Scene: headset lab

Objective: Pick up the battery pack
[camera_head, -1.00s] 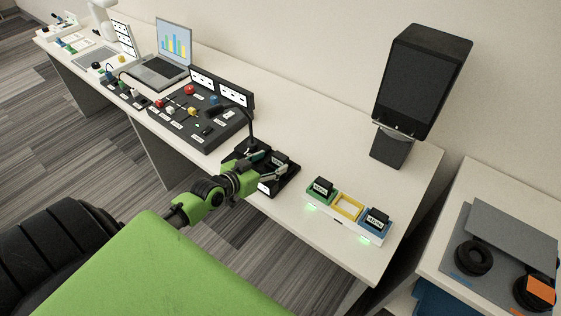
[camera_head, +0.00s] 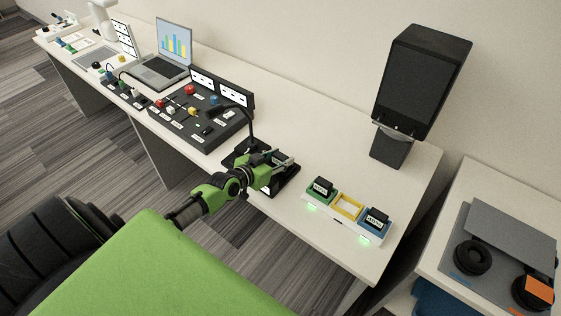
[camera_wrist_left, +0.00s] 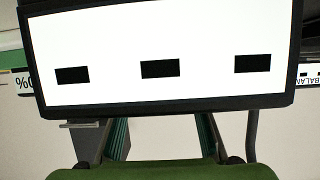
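My left gripper (camera_head: 281,163) is over the black stand (camera_head: 292,184) near the middle of the table. Its fingers stand apart in the left wrist view (camera_wrist_left: 160,148), with no object visible between them. A dark labelled block, which looks like a battery pack, sat at this stand; the gripper now largely hides it. I cannot tell whether the fingers touch it. Two similar dark packs sit in a tray to the right, one in the green bay (camera_head: 321,187) and one in the blue bay (camera_head: 376,219). My right gripper is not in view.
The tray's yellow bay (camera_head: 347,207) is empty. A thin black curved stalk (camera_head: 251,128) rises beside the gripper. A control console (camera_head: 190,118) is to the left and a tall black device (camera_head: 420,80) to the right. A white panel (camera_wrist_left: 160,40) fills the upper wrist view.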

